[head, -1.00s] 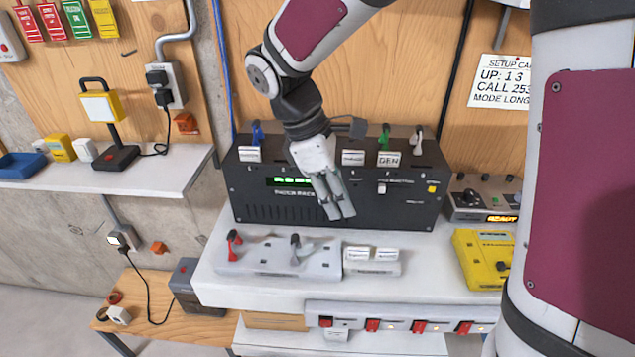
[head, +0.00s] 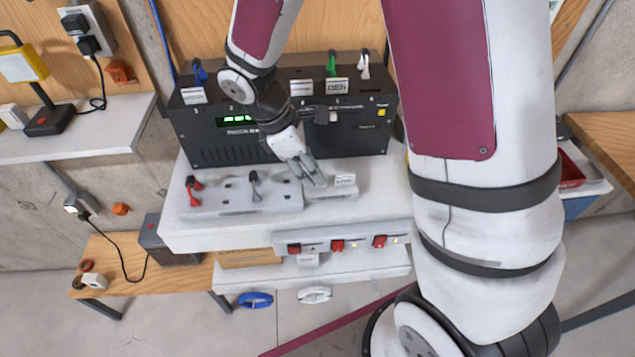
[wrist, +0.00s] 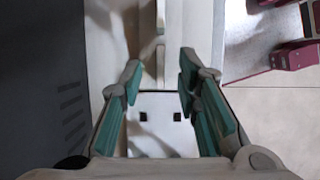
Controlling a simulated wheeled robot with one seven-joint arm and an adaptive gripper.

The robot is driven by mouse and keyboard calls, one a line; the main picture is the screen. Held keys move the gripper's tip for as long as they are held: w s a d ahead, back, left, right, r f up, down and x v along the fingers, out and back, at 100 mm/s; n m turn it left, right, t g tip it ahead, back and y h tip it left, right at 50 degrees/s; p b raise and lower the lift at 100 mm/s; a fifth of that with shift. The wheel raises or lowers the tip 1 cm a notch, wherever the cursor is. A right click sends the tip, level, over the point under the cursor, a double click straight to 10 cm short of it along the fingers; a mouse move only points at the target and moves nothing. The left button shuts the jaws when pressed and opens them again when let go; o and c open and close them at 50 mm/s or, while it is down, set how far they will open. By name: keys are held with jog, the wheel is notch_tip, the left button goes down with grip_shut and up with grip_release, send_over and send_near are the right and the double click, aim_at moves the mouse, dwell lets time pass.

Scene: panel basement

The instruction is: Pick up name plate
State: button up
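A small white name plate (head: 345,180) with dark lettering stands on a low light-grey holder (head: 340,192) on the white bench. A neighbouring plate on the left of this holder is mostly hidden by my fingers. My gripper (head: 318,181) is low over the holder's left part, pointing down. In the wrist view its teal-padded fingers (wrist: 160,85) are apart, and a thin pale upright piece (wrist: 160,30) shows between and beyond them. Whether they touch it I cannot tell. More white plates (head: 194,95) (head: 302,88) (head: 337,86) are on the black rack.
The black rack (head: 225,150) stands close behind my gripper. A grey panel (head: 235,200) with a red and a grey lever is to its left. A strip of red switches (head: 337,244) is along the front edge below. Bare bench (head: 385,180) is to the right.

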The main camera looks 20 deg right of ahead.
jog(key=shift+x, duration=1.25)
grip_shut()
jog(key=shift+r, duration=0.15)
jog(key=shift+r, duration=0.6)
notch_tip(320, 180, up, 2)
jog(key=shift+r, duration=0.1)
jog(key=s+a+r+p, duration=0.1)
jog(key=s+p, duration=0.2)
jog(key=s, duration=1.3)
jog(key=shift+r, duration=0.2)
